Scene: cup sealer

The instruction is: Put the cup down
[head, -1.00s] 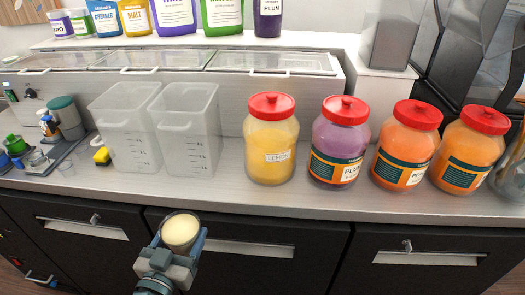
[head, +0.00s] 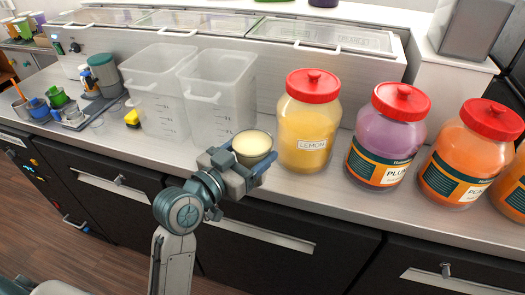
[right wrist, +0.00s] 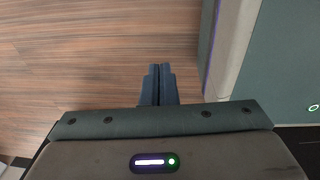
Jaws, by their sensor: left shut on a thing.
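The cup (head: 252,146), filled with something pale cream, is in my left gripper (head: 248,165) in the head view. The gripper's blue fingers are shut around it. The cup looks upright and is at the counter's front edge, just left of the lemon jar; whether its base touches the counter is hidden. The counter top (head: 330,188) is pale. My right gripper (right wrist: 158,85) shows in the right wrist view with its two dark blue fingers together, empty, above a wood floor.
The lemon jar (head: 308,125), plum jar (head: 388,140) and an orange jar (head: 468,155) stand right of the cup. Two clear bins (head: 160,95) (head: 218,100) stand behind and left. A tray with small cups (head: 75,115) is at far left. Bare counter lies in front of the bins.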

